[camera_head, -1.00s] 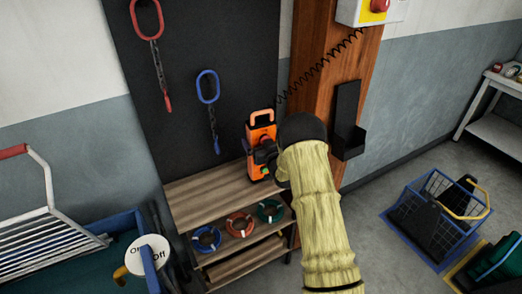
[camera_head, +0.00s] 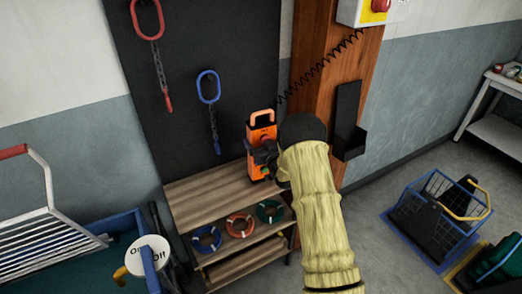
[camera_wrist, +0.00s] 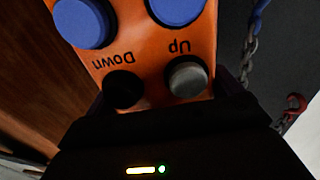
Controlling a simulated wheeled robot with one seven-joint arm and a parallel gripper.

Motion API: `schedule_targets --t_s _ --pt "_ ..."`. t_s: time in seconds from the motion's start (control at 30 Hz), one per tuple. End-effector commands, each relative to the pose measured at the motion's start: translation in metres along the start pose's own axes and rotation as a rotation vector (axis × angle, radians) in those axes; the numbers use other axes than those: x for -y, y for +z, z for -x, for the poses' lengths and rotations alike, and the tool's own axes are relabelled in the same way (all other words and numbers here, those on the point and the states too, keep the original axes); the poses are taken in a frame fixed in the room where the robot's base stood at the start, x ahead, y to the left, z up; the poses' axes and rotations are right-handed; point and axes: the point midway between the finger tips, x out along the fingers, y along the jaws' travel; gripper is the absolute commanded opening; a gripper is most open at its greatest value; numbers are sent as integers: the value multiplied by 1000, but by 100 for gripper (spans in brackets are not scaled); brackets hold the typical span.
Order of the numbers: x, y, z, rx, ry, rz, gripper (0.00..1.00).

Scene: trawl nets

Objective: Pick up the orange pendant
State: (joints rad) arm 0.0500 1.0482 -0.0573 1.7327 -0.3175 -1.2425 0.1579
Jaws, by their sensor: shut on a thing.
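The orange pendant (camera_head: 260,131) is a handheld control box on a black coiled cord, upright above the wooden shelf unit's top in the head view. My gripper (camera_head: 268,158) is at its lower part, shut on it; my arm hides part of the contact. In the wrist view the pendant (camera_wrist: 150,55) fills the top, with blue buttons, a black and a grey button, and upside-down "Up" and "Down" lettering. The fingertips are hidden in the wrist view by the dark gripper body.
The shelf unit (camera_head: 205,193) holds blue, red and green rings. A wooden post (camera_head: 322,70) with a black holder (camera_head: 348,125) stands right of the pendant. Chains with red (camera_head: 147,20) and blue links hang behind. A blue wire basket (camera_head: 433,215) is on the floor at right.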

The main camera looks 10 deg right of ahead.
Motion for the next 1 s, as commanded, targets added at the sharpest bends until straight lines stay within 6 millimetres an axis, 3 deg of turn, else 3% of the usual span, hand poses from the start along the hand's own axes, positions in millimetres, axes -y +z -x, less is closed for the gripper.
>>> schedule_targets --t_s 0.27,0.8,1.0 --pt "0 -10 -1 -6 0 1 21" --pt "0 -90 0 -7 0 1 21" --pt "0 -102 0 -4 0 1 21"
